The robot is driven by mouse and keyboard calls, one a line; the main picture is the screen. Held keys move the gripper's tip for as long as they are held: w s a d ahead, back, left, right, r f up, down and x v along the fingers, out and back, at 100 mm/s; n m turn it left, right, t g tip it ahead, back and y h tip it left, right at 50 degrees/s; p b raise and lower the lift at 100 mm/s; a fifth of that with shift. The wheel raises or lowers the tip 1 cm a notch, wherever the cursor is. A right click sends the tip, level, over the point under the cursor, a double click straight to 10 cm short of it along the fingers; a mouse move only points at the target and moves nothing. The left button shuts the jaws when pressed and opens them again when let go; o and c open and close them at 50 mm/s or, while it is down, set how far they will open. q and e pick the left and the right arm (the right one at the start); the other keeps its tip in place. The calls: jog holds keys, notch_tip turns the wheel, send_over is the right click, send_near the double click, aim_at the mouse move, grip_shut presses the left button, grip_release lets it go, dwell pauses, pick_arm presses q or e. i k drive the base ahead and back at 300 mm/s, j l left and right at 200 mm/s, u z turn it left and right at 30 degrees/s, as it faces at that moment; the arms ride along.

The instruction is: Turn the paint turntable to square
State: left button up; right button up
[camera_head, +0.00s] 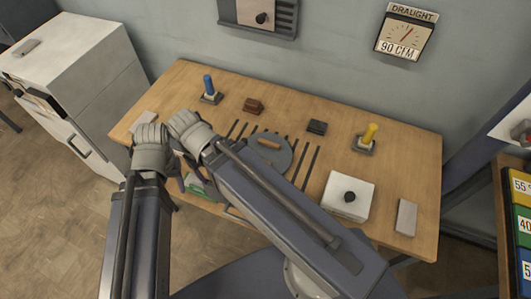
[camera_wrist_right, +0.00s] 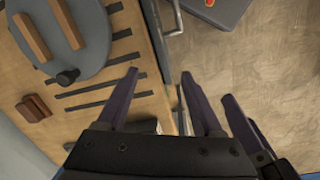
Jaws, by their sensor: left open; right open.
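The paint turntable (camera_head: 270,152) is a grey disc on the wooden table, partly covered by my right arm in the head view. In the right wrist view the disc (camera_wrist_right: 92,62) carries two wooden bars (camera_wrist_right: 33,37) and a dark knob (camera_wrist_right: 67,76) at its edge. The bars look angled to the dark table strips. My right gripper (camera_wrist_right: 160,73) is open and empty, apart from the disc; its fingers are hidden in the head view. My left gripper (camera_head: 179,172) is close beside it near the table's front left edge, open, its fingers partly hidden.
Dark strips (camera_wrist_right: 108,85) lie around the disc. A blue-handled piece (camera_head: 208,87), brown block (camera_head: 253,105), dark block (camera_head: 317,127) and yellow-handled piece (camera_head: 368,135) stand along the back. A white box with a black knob (camera_head: 348,196) is right. A cabinet (camera_head: 75,75) stands left.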

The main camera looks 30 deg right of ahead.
aim_at(272, 148)
jog(key=j+z, duration=0.15)
jog(key=z, duration=0.25)
jog(key=j+z, duration=0.15)
jog(key=z, duration=0.25)
jog(key=j+z, duration=0.1)
jog(key=z, duration=0.3)
jog(key=k+j+z, duration=0.1)
jog(key=z, duration=0.3)
